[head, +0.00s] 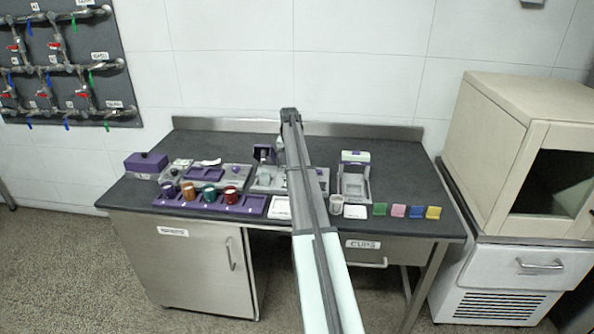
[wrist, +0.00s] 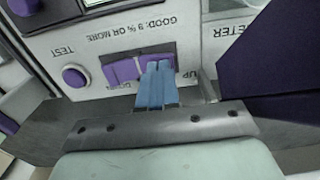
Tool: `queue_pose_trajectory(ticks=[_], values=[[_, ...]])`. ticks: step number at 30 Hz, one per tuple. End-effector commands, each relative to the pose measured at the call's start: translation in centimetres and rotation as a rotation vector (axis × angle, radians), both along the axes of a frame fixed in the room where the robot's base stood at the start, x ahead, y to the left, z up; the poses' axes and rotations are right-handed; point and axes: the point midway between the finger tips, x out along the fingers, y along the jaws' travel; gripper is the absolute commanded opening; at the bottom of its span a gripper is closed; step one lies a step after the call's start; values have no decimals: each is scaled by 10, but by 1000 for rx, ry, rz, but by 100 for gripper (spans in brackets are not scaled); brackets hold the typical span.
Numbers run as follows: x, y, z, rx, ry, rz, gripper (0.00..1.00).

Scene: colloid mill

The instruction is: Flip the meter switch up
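In the wrist view the meter's pale panel (wrist: 205,62) shows upside down, with the words "TEST", "GOOD: 9 % OR MORE" and "METER". The purple meter switch (wrist: 122,72) sits in a slot on it, with partly covered lettering beside it, of which "UP" can be read. My gripper (wrist: 157,66) has blue fingers close together, with no clear gap and nothing seen between them. Their tips overlap the switch's right part in the picture; I cannot tell whether they touch it. In the head view my arm hides the gripper and much of the meter area.
A round purple TEST button (wrist: 75,76) is beside the switch. A dark purple block (wrist: 268,70) stands close at right in the wrist view. On the table (head: 400,165) are a purple rack (head: 255,205) with several coloured cups and several small coloured pieces (head: 398,210).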

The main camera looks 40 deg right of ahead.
Motion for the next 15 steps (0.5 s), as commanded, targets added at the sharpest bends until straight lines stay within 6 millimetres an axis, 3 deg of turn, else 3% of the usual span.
queue_pose_trajectory(ticks=[15], values=[[0, 0, -5, -1, 1, 0, 0]])
